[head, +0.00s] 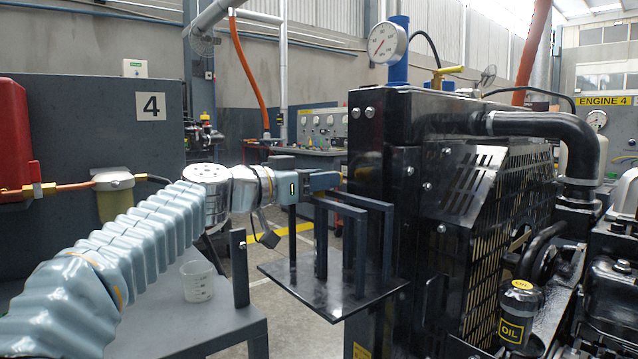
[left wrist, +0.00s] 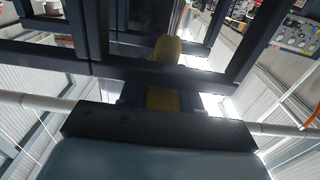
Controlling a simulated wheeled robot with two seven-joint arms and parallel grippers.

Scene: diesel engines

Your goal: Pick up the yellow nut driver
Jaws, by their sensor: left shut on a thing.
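My left gripper (head: 322,182) reaches in from the left to the dark rack (head: 292,240) on a black shelf plate beside the engine. In the left wrist view a yellow handle, which looks like the yellow nut driver (left wrist: 163,96), sits between the jaws of my left gripper (left wrist: 160,95), and the jaws are shut on it. The rack's dark bars cross in front of part of the handle there. In the head view the nut driver is hidden behind the gripper and rack. I cannot tell whether it still touches the rack. My right gripper is in neither view.
The black engine housing (head: 400,200) stands just right of the rack, with a pressure gauge (head: 387,43) on top. A grey table (head: 190,325) with a clear measuring cup (head: 198,281) is below my left arm. Open floor shows between table and shelf.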

